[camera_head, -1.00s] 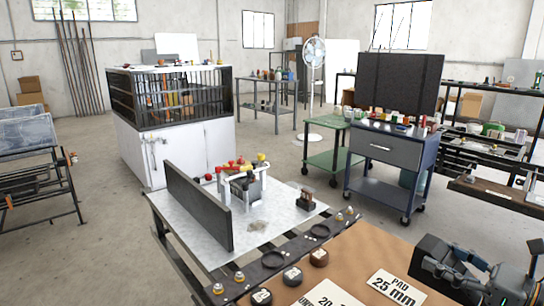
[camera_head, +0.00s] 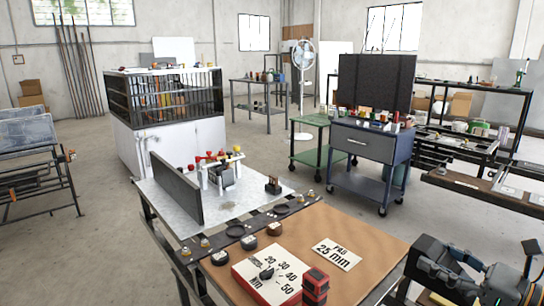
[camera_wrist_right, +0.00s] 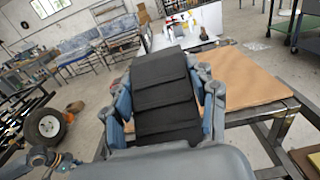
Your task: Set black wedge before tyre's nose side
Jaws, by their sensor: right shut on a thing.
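A black wedge (camera_wrist_right: 163,98) with ridged steps sits between the blue-grey fingers of my right gripper (camera_wrist_right: 166,100) in the right wrist view. The gripper is shut on it and holds it clear of the floor. In the head view my right gripper (camera_head: 432,262) is at the lower right, beside the brown-topped table; the wedge is hard to tell from the dark gripper there. A tyre (camera_wrist_right: 45,125) with a pale hub shows at the left of the right wrist view, apart from the wedge. My left gripper is not in view.
The workbench with a brown mat (camera_head: 378,250) carries number plates and a red device (camera_head: 315,284). A blue tool cart (camera_head: 370,150) and a green cart (camera_head: 309,148) stand behind. Open concrete floor (camera_head: 80,250) lies at the left.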

